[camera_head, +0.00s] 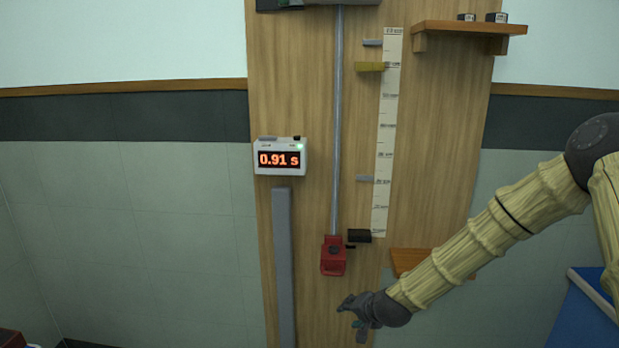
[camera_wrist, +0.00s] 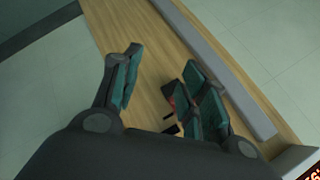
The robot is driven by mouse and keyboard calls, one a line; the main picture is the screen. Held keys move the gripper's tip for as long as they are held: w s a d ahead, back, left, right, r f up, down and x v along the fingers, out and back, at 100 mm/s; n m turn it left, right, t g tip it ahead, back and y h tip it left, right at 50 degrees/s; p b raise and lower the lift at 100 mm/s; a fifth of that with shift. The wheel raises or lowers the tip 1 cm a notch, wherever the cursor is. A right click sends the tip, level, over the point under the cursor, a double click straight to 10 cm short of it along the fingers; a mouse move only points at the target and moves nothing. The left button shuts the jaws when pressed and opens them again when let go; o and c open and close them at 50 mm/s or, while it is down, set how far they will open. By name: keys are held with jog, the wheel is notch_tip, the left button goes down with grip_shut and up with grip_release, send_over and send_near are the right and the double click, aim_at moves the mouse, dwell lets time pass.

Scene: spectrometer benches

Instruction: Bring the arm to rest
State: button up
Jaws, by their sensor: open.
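My arm (camera_head: 490,236) reaches in from the right in the head view, covered in a pale yellow ribbed sleeve. My gripper (camera_head: 352,318) is at its lower left end, in front of the lower part of the wooden board and below a red block (camera_head: 333,256). In the wrist view, my gripper (camera_wrist: 165,88) has its teal-padded fingers spread apart with nothing between them but the view of the board. The red block (camera_wrist: 180,97) is partly hidden behind the right fingers there.
A tall wooden board (camera_head: 295,100) carries a metal rod (camera_head: 338,120), a white scale (camera_head: 388,130), a timer (camera_head: 280,158) reading 0.91 s and a grey channel (camera_head: 284,265). Wooden shelves stick out at upper right (camera_head: 470,29) and low (camera_head: 412,260). A blue surface (camera_head: 585,315) stands at lower right.

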jog(key=s+d+f+n+g+h+b, duration=0.1)
jog(key=s+d+f+n+g+b, duration=0.2)
jog(key=s+f, duration=1.8)
jog(key=s+d+f+n+g, duration=0.1)
jog(key=s+d+f, duration=0.1)
jog(key=s, duration=0.7)
jog(key=s+d+f+n+g+h, duration=0.1)
jog(key=s+d+f+g, duration=0.1)
jog(key=s, duration=0.7)
jog(key=s+d+f+n+g+h, duration=0.1)
jog(key=s+d+f+n+g, duration=0.1)
jog(key=s, duration=0.8)
jog(key=shift+d+f+b, duration=0.3)
jog(key=shift+d+f, duration=0.3)
jog(key=shift+d, duration=0.05)
